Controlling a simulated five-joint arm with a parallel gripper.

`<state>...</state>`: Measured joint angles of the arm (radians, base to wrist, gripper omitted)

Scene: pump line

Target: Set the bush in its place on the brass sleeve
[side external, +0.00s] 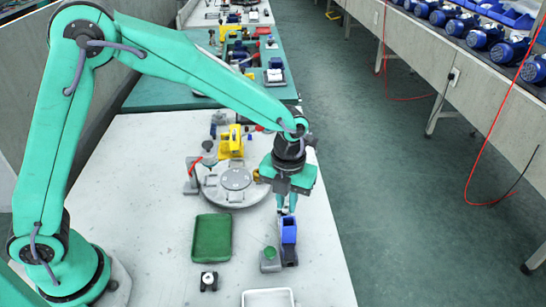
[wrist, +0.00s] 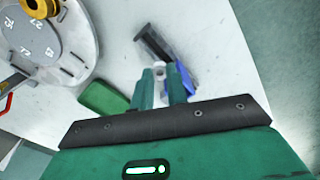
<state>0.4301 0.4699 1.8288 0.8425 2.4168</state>
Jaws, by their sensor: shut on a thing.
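My gripper (wrist: 161,74) is shut on a small pale grey piece, taken to be the bush (wrist: 160,71), mostly hidden between the fingertips. A brass-coloured ringed part, likely the brass sleeve (wrist: 41,8), stands on that plate at the upper left of the wrist view. It is apart from my gripper. In the side view, a small gold spot at the plate's right edge may be the same part, partly behind my wrist.
The round grey plate (side external: 236,195) carries a numbered disc. A red-handled fixture (side external: 194,175) stands at its left and a yellow part (side external: 231,141) behind. A green tray (side external: 211,239), a green-topped container (side external: 270,258) and a white tray (side external: 267,298) are nearer. The right table edge is close.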

